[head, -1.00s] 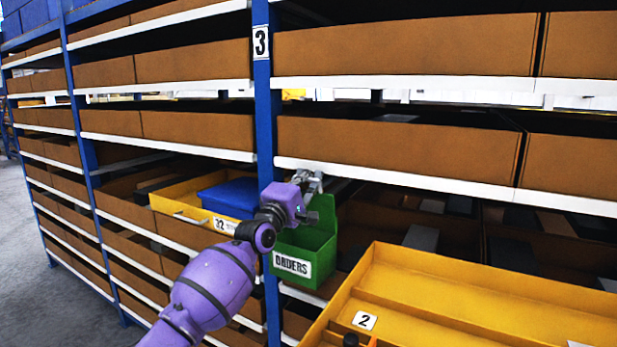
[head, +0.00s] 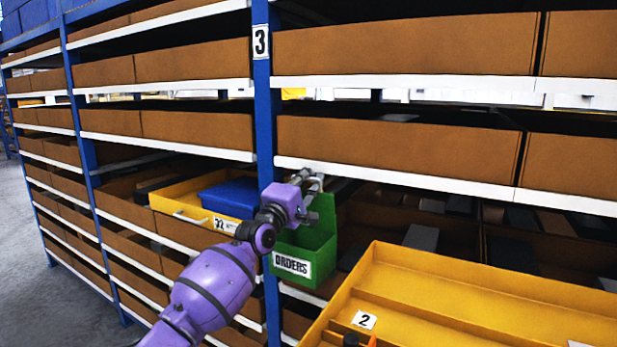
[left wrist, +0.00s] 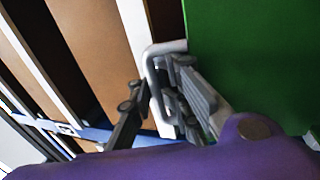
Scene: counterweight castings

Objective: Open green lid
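The green box (head: 302,259) labelled ORDERS hangs at the shelf front, its top open. Its green lid (head: 324,214) stands raised, roughly upright, at the back of the box. My left gripper (head: 312,183) is at the upper edge of the lid. In the left wrist view, the lid is the green panel (left wrist: 255,60) at the right, with a grey bar handle (left wrist: 152,65) on it. There the fingers of my left gripper (left wrist: 158,92) lie on either side of the handle and appear closed on it. My right gripper is not in view.
A yellow drawer (head: 180,200) holding a blue bin (head: 230,198) sticks out left of the green box. A large yellow tray (head: 440,293) labelled 2 juts out at the right. A blue post (head: 263,110) marked 3 and a white shelf edge (head: 420,182) are close to the gripper.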

